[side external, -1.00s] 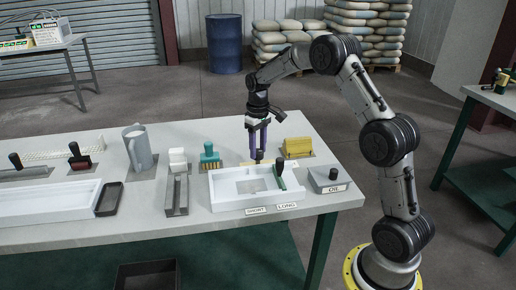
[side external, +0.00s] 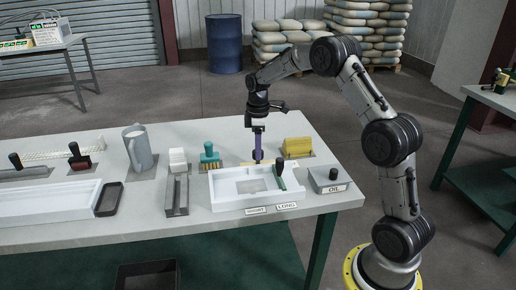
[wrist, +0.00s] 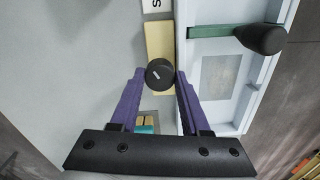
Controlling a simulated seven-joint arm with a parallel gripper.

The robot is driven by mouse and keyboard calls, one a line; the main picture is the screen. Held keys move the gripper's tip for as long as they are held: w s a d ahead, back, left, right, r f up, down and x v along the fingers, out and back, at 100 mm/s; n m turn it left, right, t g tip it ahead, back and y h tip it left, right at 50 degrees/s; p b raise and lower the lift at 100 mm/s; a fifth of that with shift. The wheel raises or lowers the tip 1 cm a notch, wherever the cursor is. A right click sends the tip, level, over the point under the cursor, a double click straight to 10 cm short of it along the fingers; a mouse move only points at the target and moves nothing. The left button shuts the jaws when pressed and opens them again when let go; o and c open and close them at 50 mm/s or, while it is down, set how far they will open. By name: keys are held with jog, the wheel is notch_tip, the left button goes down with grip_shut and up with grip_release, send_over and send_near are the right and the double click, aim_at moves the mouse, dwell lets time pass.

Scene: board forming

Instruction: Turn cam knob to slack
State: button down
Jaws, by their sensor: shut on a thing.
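The cam knob (wrist: 160,72) is black and round with a short white mark on its top. It stands beside the white forming tray (wrist: 242,118), over a pale yellow strip (wrist: 159,35). My gripper (wrist: 159,78) has its purple fingers on either side of the knob, shut on it. In the side view my gripper (side external: 257,160) points straight down behind the tray, its fingers seen nearly edge-on and mostly hiding the knob. A white label (wrist: 156,5) is cut off at the wrist view's top edge; only an "S" shows.
A green lever with a black grip (side external: 280,172) lies over the tray's right part. The grey OIL box (side external: 328,181) and yellow block (side external: 297,147) stand to the right. A teal brush (side external: 210,157) stands left of my gripper.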

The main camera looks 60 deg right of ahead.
jog(key=shift+r, duration=0.15)
dwell(0.4)
jog(key=shift+c, duration=1.9)
grip_release()
notch_tip(320, 180, up, 14)
